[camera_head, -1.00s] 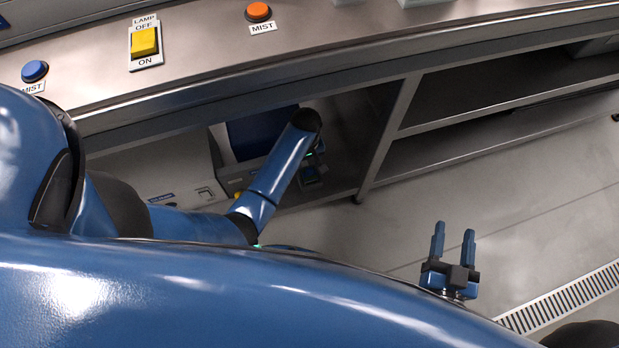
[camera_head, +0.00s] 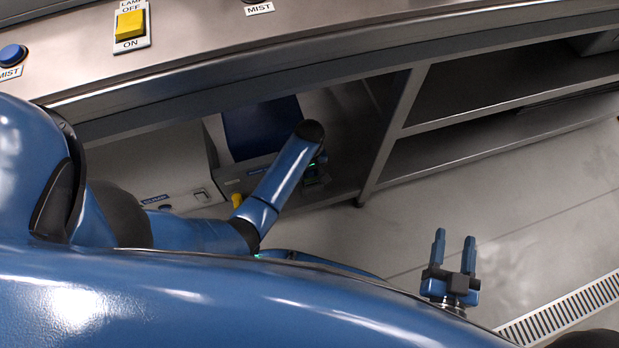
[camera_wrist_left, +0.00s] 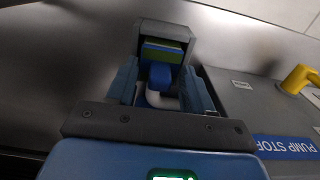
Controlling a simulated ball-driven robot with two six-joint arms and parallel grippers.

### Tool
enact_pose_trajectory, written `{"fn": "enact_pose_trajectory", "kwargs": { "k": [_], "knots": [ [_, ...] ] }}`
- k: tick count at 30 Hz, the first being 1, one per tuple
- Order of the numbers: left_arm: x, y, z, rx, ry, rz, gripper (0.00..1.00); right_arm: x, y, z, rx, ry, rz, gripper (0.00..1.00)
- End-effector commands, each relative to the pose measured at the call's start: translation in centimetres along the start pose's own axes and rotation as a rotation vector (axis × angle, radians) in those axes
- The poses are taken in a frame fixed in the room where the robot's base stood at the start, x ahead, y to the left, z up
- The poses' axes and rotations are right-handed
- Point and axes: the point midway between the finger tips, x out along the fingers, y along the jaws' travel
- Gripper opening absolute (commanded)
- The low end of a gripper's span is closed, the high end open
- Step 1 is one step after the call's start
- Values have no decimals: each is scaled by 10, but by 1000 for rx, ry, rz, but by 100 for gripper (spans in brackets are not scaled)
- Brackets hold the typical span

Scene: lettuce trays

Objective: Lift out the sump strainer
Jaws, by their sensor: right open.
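In the left wrist view my left gripper (camera_wrist_left: 160,95) has its two blue fingers apart. A blue upright piece with a white part below it (camera_wrist_left: 161,76) shows between them, with space at the sides. A grey box-like holder with a green and blue inside (camera_wrist_left: 166,31) stands just beyond the fingertips. I cannot tell which of these is the strainer. In the head view my left gripper (camera_head: 317,172) is a small dark shape under the bench, partly hidden by its arm. My right gripper (camera_head: 454,255) is open and empty above the floor.
A yellow handle (camera_wrist_left: 299,79) and a PUMP STOP label (camera_wrist_left: 287,146) are at the right in the wrist view. The steel bench (camera_head: 300,42) overhangs the left arm. A shelf post (camera_head: 394,135) stands right of it. A floor grate (camera_head: 565,308) lies at lower right.

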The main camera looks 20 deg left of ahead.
Motion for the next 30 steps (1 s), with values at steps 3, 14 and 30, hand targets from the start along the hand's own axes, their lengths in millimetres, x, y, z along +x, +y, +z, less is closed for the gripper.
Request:
{"fn": "enact_pose_trajectory", "kwargs": {
  "k": [3,14,30],
  "knots": [
    [0,0,0,0,0,0,32,0,0,0,0,0,0,52],
    [0,0,0,0,0,0,0,0,0,0,0,0,0,52],
    [-18,0,0,0,1,1,0,0,0,-11,0,0,0,52]
  ]
}}
